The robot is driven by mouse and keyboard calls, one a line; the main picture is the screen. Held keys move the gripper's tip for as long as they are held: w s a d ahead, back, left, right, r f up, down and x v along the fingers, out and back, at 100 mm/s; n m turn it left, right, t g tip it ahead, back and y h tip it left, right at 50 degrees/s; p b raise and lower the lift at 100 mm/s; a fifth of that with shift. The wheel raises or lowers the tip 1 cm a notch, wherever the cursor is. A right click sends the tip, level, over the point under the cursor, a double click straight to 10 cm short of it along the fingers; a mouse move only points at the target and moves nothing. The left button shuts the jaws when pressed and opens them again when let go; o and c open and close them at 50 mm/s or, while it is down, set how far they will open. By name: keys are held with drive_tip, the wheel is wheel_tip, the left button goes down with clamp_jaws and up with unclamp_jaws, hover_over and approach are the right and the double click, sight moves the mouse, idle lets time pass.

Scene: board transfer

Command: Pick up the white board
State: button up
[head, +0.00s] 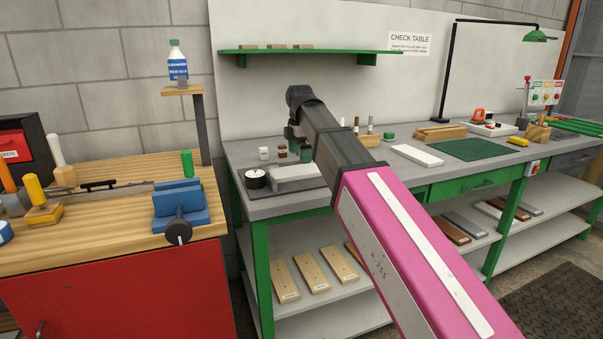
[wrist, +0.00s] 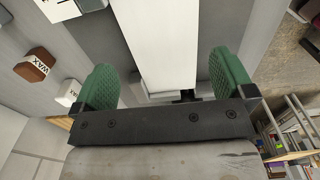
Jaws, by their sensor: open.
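A long white board (wrist: 165,40) runs between my gripper's green finger pads in the wrist view, with a gap on either side. In the head view, a pale flat piece that looks like this board (head: 290,172) lies near the left end of the grey bench, partly behind my arm. My gripper (wrist: 170,85) is open and empty above it. In the head view my gripper (head: 305,150) is mostly hidden by my arm. Another white board (head: 417,155) lies farther right on the bench. Whether the pads are level with the board's edges is hard to tell.
Small wax blocks (wrist: 35,65) stand left of the fingers in the wrist view. A green mat (head: 468,149) lies farther right. A wood-topped red cabinet (head: 120,290) stands at left.

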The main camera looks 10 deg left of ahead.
sight(302, 169)
drive_tip(key=shift+d+f, duration=0.15)
drive_tip(key=shift+f, duration=1.2)
drive_tip(key=shift+d+f, duration=0.15)
drive_tip(key=shift+f, duration=1.2)
drive_tip(key=c, duration=0.8)
drive_tip(key=shift+r, duration=0.15)
drive_tip(key=shift+r, duration=0.5)
wheel_tip(302, 169, up, 3)
drive_tip(key=shift+s+a+r, duration=0.1)
drive_tip(key=s+a+r, duration=0.1)
drive_tip(key=s+r, duration=0.1)
drive_tip(key=s, duration=0.1)
drive_tip(key=s+a+r, duration=0.2)
drive_tip(key=s, duration=0.1)
drive_tip(key=s+a+r, duration=0.2)
drive_tip(key=s, duration=0.2)
drive_tip(key=shift+s+r, duration=0.1)
drive_tip(key=shift+r, duration=0.2)
